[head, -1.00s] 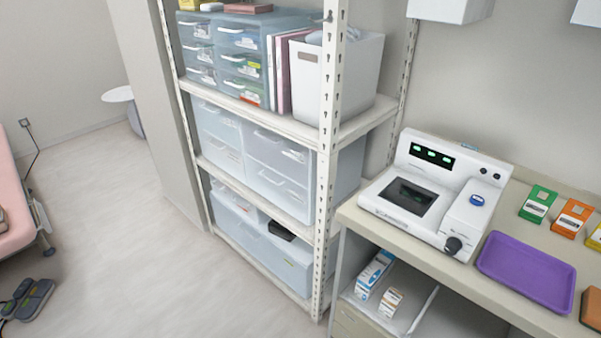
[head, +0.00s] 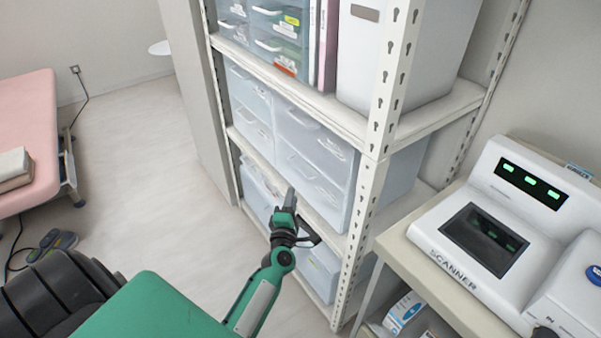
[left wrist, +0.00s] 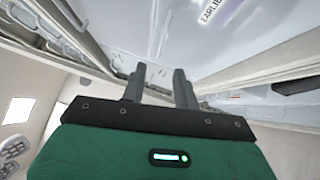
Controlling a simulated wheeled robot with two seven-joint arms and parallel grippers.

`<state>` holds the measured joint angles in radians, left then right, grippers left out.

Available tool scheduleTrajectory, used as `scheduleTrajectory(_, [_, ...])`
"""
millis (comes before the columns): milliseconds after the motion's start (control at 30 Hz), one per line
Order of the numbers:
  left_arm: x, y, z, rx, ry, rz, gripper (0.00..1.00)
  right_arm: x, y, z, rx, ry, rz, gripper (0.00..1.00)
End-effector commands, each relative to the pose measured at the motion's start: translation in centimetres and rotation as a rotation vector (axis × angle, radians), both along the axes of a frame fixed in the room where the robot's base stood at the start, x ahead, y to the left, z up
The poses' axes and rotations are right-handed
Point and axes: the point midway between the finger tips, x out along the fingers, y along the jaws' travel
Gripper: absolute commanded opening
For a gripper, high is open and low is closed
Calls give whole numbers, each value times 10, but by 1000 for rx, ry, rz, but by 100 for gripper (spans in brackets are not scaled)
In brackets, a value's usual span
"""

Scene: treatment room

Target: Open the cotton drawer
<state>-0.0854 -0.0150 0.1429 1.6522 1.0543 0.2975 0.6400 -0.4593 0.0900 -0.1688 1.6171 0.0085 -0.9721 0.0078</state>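Translucent drawers with white handles stand on the middle shelf in the head view: an upper right one (head: 322,146), a lower right one (head: 327,196), and a narrower left column (head: 249,92). They look shut. No label readable here tells me which is the cotton drawer. My left gripper (head: 291,198) is in front of the lower drawers, pointing up toward the lower right one; contact cannot be told. In the left wrist view, its two dark fingers (left wrist: 159,84) are apart with nothing visible between them, below a pale drawer surface (left wrist: 205,40). My right gripper is out of view.
A white shelf post (head: 375,180) stands right of the drawers. A scanner (head: 500,230) sits on the counter at the right. A pink bed (head: 25,140) is at the far left. Open floor (head: 150,180) lies left of the shelf.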

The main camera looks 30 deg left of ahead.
Motion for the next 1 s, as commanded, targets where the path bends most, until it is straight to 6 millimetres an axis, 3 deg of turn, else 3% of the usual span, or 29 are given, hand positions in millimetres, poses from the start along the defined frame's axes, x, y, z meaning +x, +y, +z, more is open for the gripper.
scheduleTrajectory(300, [56,24,9,3,0,0,30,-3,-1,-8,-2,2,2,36])
scheduleTrajectory(500, [80,34,12,4,2,-2,30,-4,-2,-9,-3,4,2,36])
scheduleTrajectory(1000, [92,39,13,4,2,-2,28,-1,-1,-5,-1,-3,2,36])
